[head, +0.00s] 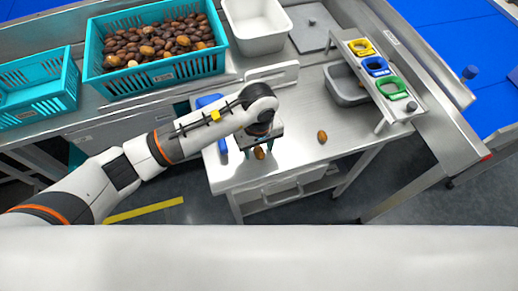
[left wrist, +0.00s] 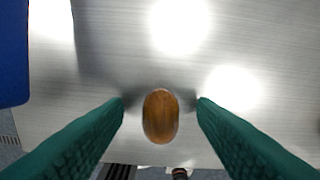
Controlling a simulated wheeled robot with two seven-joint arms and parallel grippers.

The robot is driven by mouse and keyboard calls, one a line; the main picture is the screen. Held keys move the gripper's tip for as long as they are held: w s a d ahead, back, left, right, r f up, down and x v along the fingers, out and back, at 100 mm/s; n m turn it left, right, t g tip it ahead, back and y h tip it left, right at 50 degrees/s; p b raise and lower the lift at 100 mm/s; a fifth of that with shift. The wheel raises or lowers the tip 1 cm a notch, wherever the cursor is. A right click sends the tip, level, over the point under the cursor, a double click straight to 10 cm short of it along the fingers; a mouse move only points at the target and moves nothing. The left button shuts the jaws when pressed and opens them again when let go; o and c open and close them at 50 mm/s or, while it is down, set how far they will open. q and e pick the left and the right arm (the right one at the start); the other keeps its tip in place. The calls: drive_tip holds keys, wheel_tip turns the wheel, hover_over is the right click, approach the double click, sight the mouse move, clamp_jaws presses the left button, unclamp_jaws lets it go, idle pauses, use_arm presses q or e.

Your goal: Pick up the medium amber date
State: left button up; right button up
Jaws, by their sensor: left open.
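An amber-brown date (left wrist: 160,116) lies on the steel table, between the green fingers of my left gripper (left wrist: 161,103) in the left wrist view. The fingers are open, with a gap on each side of the date. In the head view this date (head: 259,153) shows just below my left gripper (head: 262,148), partly hidden by it. A second amber date (head: 322,136) lies apart on the table to the right. I cannot tell from size alone which of them is the medium one. My right gripper is not in view.
A teal crate (head: 97,72) full of dates stands at the back left, beside an emptier teal crate (head: 70,80). A white tub (head: 283,24), a grey tray (head: 336,82) and a rack with yellow, blue and green rings (head: 409,102) stand behind. A blue object (head: 222,147) lies left of the gripper.

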use_arm(q)
drive_tip(key=shift+f, duration=0.2)
drive_tip(key=c, duration=0.8)
drive_tip(key=shift+o, duration=0.2)
